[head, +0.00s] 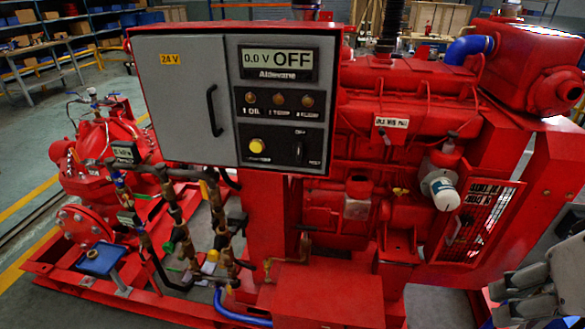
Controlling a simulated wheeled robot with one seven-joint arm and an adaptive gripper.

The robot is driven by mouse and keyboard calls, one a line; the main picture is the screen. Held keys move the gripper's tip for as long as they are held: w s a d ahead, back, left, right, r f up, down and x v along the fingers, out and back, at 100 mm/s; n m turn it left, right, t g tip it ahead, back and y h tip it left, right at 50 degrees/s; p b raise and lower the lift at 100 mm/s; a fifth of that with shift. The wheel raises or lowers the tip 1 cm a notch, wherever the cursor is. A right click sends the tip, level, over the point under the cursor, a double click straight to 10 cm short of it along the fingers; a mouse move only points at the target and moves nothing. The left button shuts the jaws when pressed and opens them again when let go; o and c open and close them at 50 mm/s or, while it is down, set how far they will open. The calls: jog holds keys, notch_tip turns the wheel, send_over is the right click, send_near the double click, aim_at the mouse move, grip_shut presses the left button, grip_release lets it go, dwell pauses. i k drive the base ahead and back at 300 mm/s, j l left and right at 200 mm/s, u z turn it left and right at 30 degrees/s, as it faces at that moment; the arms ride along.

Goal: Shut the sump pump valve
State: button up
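No valve in the head view carries a readable sump pump label, so I cannot tell for certain which one is meant. A small brass tap (268,267) sits at the left end of the red box low in front of the engine. A brass fitting with a dark handle (304,243) stands just behind that box. Several valves sit on the dark pipework (178,235) to the left, one with a green part. Grey parts of my arm show at the lower right edge, well apart from all these valves.
A grey control panel (180,95) reading "0.0 V OFF" stands above the pipework. A white filter (440,187) and a red grille (478,225) are on the engine's right side. A blue hose (240,316) runs low in front. Floor shows at the lower right.

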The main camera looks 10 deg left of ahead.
aim_at(266, 268)
jog(key=u, duration=0.9)
jog(key=z, duration=1.35)
jog(key=j+u, duration=0.2)
jog(key=u, duration=0.15)
jog(key=k+j+u, duration=0.1)
jog(key=j+u, duration=0.45)
jog(key=u, duration=0.15)
jog(key=i+l+u, duration=0.1)
jog(key=l, duration=0.25)
jog(key=i, duration=0.1)
